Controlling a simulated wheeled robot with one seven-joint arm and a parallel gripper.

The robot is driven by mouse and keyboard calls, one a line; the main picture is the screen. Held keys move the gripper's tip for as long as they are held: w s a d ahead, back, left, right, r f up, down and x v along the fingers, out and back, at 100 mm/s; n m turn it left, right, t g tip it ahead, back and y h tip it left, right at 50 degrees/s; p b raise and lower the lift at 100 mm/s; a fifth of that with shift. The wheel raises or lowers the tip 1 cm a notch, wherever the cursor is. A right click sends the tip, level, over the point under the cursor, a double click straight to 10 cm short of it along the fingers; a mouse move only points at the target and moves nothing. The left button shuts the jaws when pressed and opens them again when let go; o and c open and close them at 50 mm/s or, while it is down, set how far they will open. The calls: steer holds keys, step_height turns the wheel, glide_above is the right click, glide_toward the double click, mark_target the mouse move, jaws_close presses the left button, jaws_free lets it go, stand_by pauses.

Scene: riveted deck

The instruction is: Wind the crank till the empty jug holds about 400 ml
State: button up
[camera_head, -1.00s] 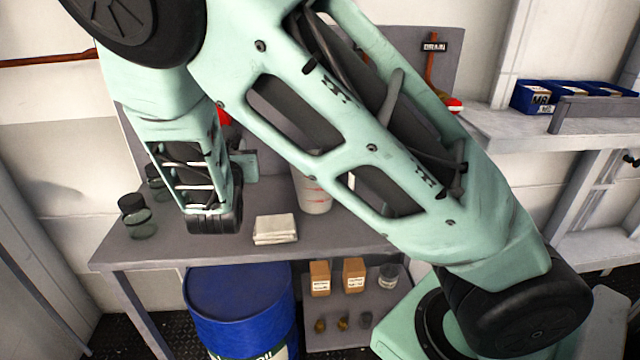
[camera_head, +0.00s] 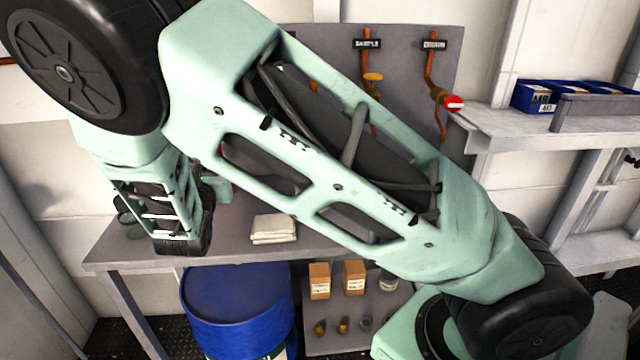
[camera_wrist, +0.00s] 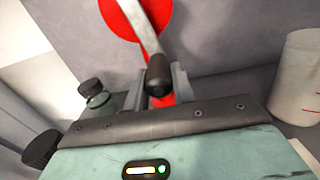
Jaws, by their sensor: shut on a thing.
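In the wrist view, a red disc (camera_wrist: 137,14) stands upright on the grey panel with a pale metal crank arm (camera_wrist: 143,28) across it. The crank ends in a black knob (camera_wrist: 159,72). My gripper (camera_wrist: 160,82) is shut on this knob, with a grey finger on each side. A white translucent jug (camera_wrist: 297,80) with red marks stands to the right, cut off by the frame edge; its fill level cannot be read. In the head view, my arm hides the jug and the crank, and only a bit of my gripper (camera_head: 222,187) shows.
A folded cloth (camera_head: 273,229) lies near the bench's (camera_head: 115,250) front edge. A dark-lidded jar (camera_wrist: 93,92) stands left of the gripper. A blue drum (camera_head: 238,305) stands below.

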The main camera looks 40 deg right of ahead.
steer(key=w+a+r+p, duration=0.4)
steer(key=w+a, duration=0.1)
steer(key=a, duration=0.2)
steer(key=shift+r+p, duration=0.35)
steer(key=shift+p, duration=0.05)
stand_by(0.3)
steer(key=shift+a, duration=0.1)
stand_by(0.4)
steer(key=o, duration=0.9)
steer(key=shift+f, duration=0.1)
steer(key=o, duration=1.1)
steer(key=shift+p+v, duration=1.15)
steer(key=shift+v, duration=3.25)
